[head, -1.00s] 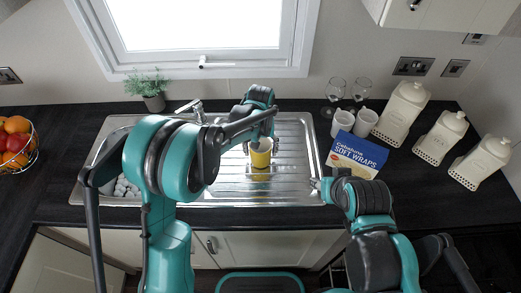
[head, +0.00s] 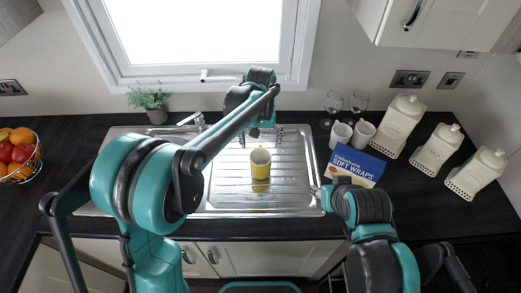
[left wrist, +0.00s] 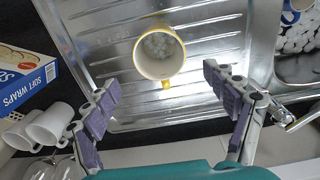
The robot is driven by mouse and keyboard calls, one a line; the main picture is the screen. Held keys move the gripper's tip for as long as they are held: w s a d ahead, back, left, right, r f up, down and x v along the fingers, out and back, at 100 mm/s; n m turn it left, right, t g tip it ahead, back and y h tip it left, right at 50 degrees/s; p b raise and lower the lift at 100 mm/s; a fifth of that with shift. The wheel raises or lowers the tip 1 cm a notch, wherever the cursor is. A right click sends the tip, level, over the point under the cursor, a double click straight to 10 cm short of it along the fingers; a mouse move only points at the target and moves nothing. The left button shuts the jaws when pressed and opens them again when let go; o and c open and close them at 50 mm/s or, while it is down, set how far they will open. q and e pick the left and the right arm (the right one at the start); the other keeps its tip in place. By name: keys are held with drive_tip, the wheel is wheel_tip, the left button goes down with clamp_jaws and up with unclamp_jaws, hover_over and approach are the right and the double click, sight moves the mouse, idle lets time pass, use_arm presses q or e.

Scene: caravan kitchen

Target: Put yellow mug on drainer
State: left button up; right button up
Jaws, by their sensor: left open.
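The yellow mug (head: 260,166) with a white inside stands upright on the ribbed steel drainer (head: 295,175), right of the sink bowl. In the left wrist view the mug (left wrist: 160,57) stands just beyond the fingertips, with its handle toward my gripper. My left gripper (left wrist: 163,88) is open and empty, apart from the mug. In the head view my left gripper (head: 262,133) is behind the mug, on the window side, partly hidden by its own arm. My right gripper (head: 318,192) shows only a small tip at the drainer's right edge; its jaws are hidden.
Right of the drainer are a blue soft wraps box (head: 352,166), two white mugs (head: 340,135), two wine glasses (head: 333,103) and cream canisters (head: 405,125). A tap (head: 195,120) and plant (head: 150,100) stand behind the sink. A fruit bowl (head: 18,157) is far left.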

use_arm(q)
drive_tip(key=s+a+r+t, duration=0.3)
drive_tip(key=s+a+r, duration=0.5)
drive_tip(key=s+a, duration=0.25)
drive_tip(key=s+a+f+t, duration=0.2)
drive_tip(key=s+a+t, duration=0.2)
drive_tip(key=s+a, duration=0.4)
drive_tip(key=shift+s+f, duration=0.35)
drive_tip(key=shift+s, duration=0.7)
